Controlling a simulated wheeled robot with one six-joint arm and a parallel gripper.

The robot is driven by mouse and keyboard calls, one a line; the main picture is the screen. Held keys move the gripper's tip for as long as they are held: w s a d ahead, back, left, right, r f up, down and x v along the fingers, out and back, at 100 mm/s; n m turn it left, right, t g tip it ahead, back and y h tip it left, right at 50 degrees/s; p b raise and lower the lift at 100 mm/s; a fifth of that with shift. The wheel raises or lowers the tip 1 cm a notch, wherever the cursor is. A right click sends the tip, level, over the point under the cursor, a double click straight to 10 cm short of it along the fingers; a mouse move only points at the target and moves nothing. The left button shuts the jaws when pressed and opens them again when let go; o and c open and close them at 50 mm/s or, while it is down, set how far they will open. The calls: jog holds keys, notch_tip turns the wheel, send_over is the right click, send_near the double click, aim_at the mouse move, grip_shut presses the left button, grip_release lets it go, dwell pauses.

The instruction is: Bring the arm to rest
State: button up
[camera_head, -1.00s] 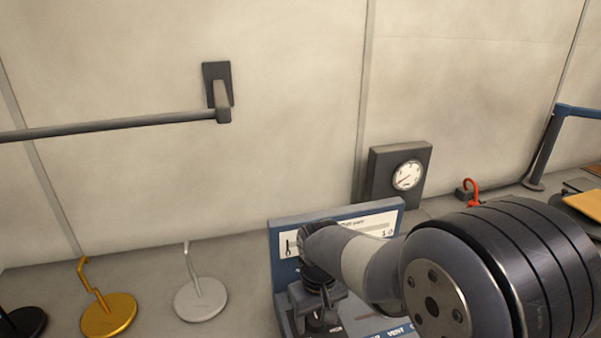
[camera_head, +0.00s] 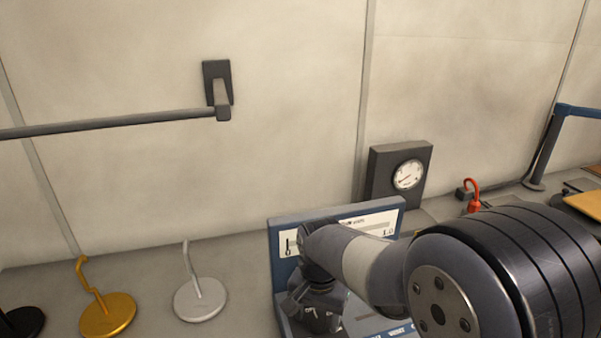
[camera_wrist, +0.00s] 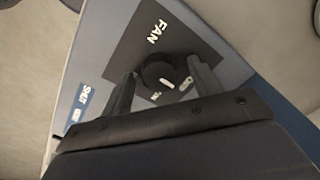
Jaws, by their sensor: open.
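My gripper (camera_wrist: 163,86) is open in the wrist view. Its two dark fingers stand apart, with a round black knob (camera_wrist: 158,70) showing between them, beyond the tips. The knob carries a pale pointer mark and sits on a dark plate labelled FAN. I cannot tell whether the fingers touch it. In the head view my arm (camera_head: 365,265) reaches from the lower right to the blue-framed panel (camera_head: 276,238). My gripper (camera_head: 318,318) hangs low over the panel there, its fingertips hard to make out.
A gold hook stand (camera_head: 108,314) and a white one (camera_head: 200,299) stand left of the panel. A dark gauge box (camera_head: 383,163) is behind it. A red hook (camera_head: 473,197) stands at the right. A grey rail (camera_head: 110,123) runs along the wall.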

jog(key=m, duration=0.6)
jog(key=shift+b, duration=0.35)
dwell(0.3)
